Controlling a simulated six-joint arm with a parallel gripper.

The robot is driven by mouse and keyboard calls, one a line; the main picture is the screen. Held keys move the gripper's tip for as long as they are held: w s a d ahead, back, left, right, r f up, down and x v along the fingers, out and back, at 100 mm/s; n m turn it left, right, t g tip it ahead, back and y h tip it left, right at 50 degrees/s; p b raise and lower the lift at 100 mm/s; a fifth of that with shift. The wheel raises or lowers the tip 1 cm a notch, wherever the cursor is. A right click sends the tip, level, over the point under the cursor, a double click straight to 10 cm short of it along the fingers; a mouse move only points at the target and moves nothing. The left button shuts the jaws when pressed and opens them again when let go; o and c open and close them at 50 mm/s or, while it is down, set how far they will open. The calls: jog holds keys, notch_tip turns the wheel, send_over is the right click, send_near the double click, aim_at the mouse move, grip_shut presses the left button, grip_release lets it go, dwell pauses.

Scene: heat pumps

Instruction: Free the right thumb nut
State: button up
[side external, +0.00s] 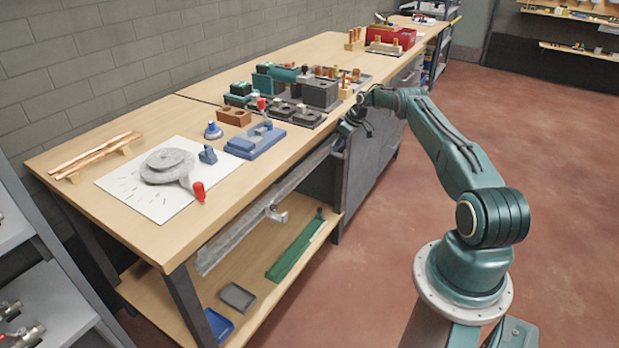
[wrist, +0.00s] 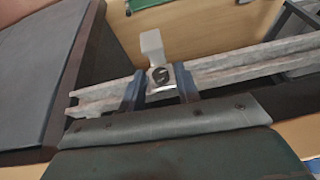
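In the wrist view, a pale metal thumb nut (wrist: 161,77) with a dark round centre and a light upright tab (wrist: 152,47) sits at a long grey rail (wrist: 245,66). My gripper (wrist: 162,88) has one dark blue finger on each side of it. In the side view my gripper (side external: 344,131) is at the right end of the rail (side external: 250,222) along the bench front, hiding this nut. Another metal fitting (side external: 275,213) hangs farther left on the rail.
The bench top (side external: 110,209) above holds a blue fixture (side external: 256,141), a grey round part (side external: 167,165) and a green pump (side external: 275,76). A lower shelf (side external: 262,293) carries a green bar (side external: 296,248) and trays. The floor in front is clear.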

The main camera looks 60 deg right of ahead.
grip_shut()
jog(key=shift+a+n+h, duration=0.2)
jog(key=shift+h, duration=0.5)
jog(key=shift+a+n+h, duration=0.15)
jog(key=shift+n+h, duration=0.05)
jog(key=shift+h, duration=0.5)
jog(key=shift+a+h, duration=0.25)
jog(key=shift+h, duration=0.75)
jog(key=shift+a+f+n+t+h, duration=0.25)
jog(key=shift+n+h, duration=0.25)
jog(key=shift+h, duration=1.15)
jog(key=shift+a+f+n+t+h, duration=0.25)
jog(key=shift+n+h, duration=0.25)
jog(key=shift+h, duration=1.2)
jog(key=shift+a+f+n+t+h, duration=0.15)
jog(key=shift+f+n+h, duration=0.3)
jog(key=shift+h, duration=1.2)
jog(key=shift+d+r, duration=0.1)
